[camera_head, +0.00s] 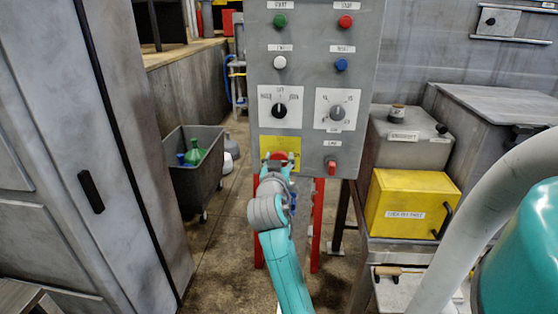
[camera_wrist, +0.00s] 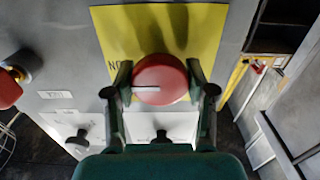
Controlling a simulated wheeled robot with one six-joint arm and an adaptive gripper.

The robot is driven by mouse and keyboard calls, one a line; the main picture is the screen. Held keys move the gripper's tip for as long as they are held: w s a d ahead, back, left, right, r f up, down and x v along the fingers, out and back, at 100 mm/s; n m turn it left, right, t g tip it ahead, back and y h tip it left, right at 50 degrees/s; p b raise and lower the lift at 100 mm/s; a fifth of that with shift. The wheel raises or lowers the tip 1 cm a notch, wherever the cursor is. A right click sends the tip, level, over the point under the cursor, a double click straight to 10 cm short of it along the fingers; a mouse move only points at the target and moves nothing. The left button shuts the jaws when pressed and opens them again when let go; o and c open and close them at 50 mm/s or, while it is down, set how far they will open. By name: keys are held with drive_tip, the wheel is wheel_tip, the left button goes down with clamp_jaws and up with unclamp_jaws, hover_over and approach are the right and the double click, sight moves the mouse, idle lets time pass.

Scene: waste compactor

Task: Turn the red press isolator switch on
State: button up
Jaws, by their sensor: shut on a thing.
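A round red knob (camera_wrist: 160,70), the red isolator switch, sits on a yellow plate (camera_wrist: 115,30) in the wrist view. A white line on its face runs from the middle toward the left of that view. My gripper (camera_wrist: 160,92) is shut on the knob, one finger on each side. In the head view, the yellow plate (camera_head: 293,142) is low on the left of the grey control panel (camera_head: 307,60). There my gripper (camera_head: 278,165) covers much of the knob and the plate. The lettering on the plate is mostly hidden.
Above the plate is a black selector (camera_head: 279,110), beside a grey selector (camera_head: 337,112). A small red switch (camera_head: 331,167) is right of the plate. A yellow box (camera_head: 395,203) stands right, a bottle cart (camera_head: 200,180) left, and a tall cabinet (camera_head: 125,160) far left.

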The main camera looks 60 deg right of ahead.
drive_tip(key=shift+f+m, duration=0.1)
drive_tip(key=shift+m, duration=0.2)
drive_tip(key=o, duration=1.2)
drive_tip(key=shift+a, duration=0.1)
drive_tip(key=v, duration=1.1)
drive_tip(key=shift+s+a, duration=0.2)
drive_tip(key=shift+a, duration=0.15)
